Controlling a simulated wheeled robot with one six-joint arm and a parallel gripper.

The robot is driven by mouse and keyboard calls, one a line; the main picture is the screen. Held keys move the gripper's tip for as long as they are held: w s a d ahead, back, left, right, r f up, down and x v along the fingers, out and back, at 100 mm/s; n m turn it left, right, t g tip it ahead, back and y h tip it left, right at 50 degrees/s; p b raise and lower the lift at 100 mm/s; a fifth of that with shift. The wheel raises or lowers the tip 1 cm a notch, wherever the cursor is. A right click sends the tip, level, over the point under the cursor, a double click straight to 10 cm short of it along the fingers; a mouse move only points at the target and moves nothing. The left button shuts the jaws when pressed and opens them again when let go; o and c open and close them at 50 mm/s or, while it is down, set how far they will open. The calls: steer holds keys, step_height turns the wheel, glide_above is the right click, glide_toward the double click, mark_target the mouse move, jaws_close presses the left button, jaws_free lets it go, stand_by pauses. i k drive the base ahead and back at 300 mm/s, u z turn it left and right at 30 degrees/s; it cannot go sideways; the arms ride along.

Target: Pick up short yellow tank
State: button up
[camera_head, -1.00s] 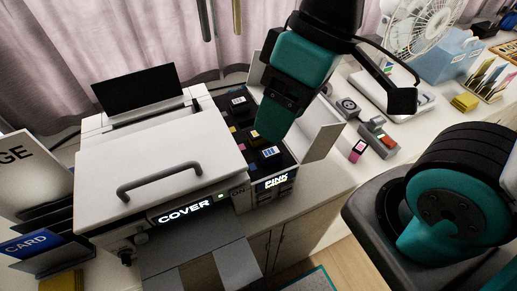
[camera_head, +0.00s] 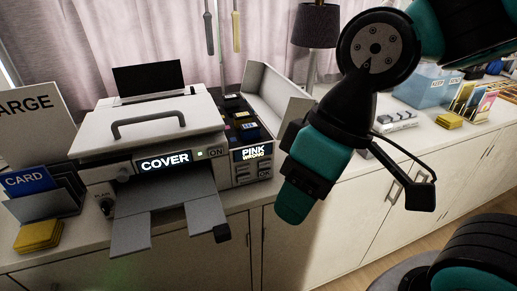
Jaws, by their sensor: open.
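The ink bay (camera_head: 266,137) on the printer's right side stands open and holds several small dark tanks with coloured labels. A small yellow patch shows among the tanks, but I cannot tell which one is the short yellow tank. My gripper (camera_head: 293,205) is open, with its teal end pointing down. In the picture it is right of the ink bay and apart from it, in front of the counter's edge. Nothing shows held in it, though its far side is hidden.
The printer (camera_head: 150,125) has a lit COVER display and a grey output tray (camera_head: 165,205) sticking out in front. A raised grey flap (camera_head: 272,95) stands behind the bay. A card holder (camera_head: 45,195) and yellow pads (camera_head: 38,235) are at left.

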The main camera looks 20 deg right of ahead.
mark_target(244, 117)
steer(key=k, duration=0.9)
steer(key=u, duration=2.9)
steer(key=k, duration=1.2)
steer(key=z, duration=2.3)
steer(key=i, duration=1.65)
